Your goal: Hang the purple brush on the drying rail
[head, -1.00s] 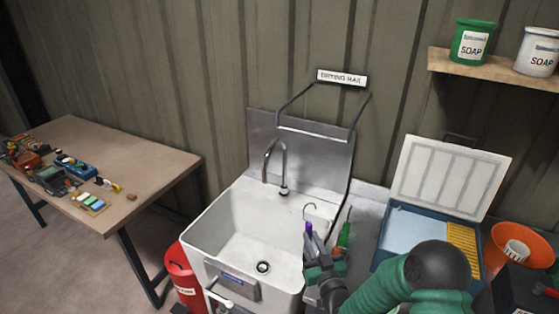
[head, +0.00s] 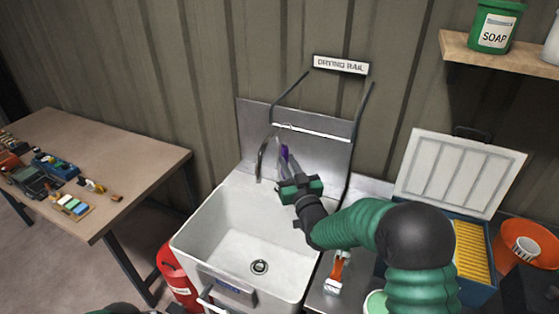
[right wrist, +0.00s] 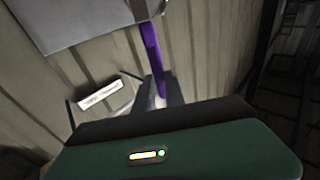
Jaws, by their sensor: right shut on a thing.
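The purple brush (head: 284,152) is upright in my right gripper (head: 290,172), a thin pale hook at its top end. In the head view the hook overlaps the left part of the drying rail (head: 325,135); I cannot tell whether it is over the bar or in front of it. The rail is a pale bar on two dark brackets under a "DRYING RAIL" sign (head: 341,64). In the right wrist view the purple handle (right wrist: 152,52) stands between the fingers (right wrist: 160,97); the brush's lower end is hidden.
The faucet (head: 263,155) stands just left of the brush, over the white sink (head: 205,235). An orange-handled brush (head: 337,268) lies on the counter right of the sink. A blue cooler with an open lid (head: 460,172) and an orange bowl (head: 526,248) are further right.

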